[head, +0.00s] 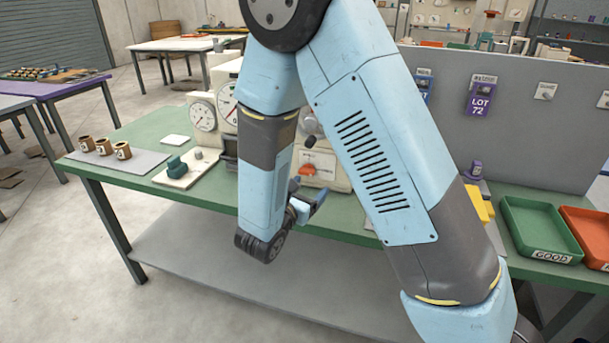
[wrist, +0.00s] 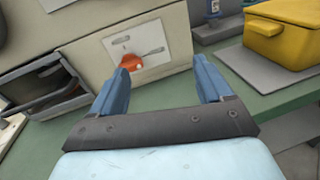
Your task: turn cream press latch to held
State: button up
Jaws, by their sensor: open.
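The cream press (head: 340,178) stands on the green bench, partly hidden behind my arm in the head view. Its front face (wrist: 98,52) fills the upper left of the wrist view. An orange-red latch (wrist: 131,63) sits on a pale plate on that face, its end to the right; the latch also shows in the head view (head: 307,170). The plate's markings are too small to read. My gripper (wrist: 163,68) is open and empty, its blue fingers in front of the press. The left finger appears near the latch, but contact cannot be told.
A dark open compartment (wrist: 45,88) lies left of the latch face. A yellow box (wrist: 283,36) stands on a grey mat at the right. The green bench (head: 135,135) also bears dials (head: 203,117), brown cups (head: 104,147) and a green tray (head: 540,222).

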aim_at(305, 173)
jog(key=a+f+n+t+y, duration=0.2)
jog(key=a+f+n+y, duration=0.1)
jog(key=a, duration=0.2)
jog(key=x, duration=1.3)
jog(key=shift+w+d+f, duration=0.1)
jog(key=shift+d+f, duration=0.1)
jog(key=shift+d, duration=0.05)
jog(key=c, duration=1)
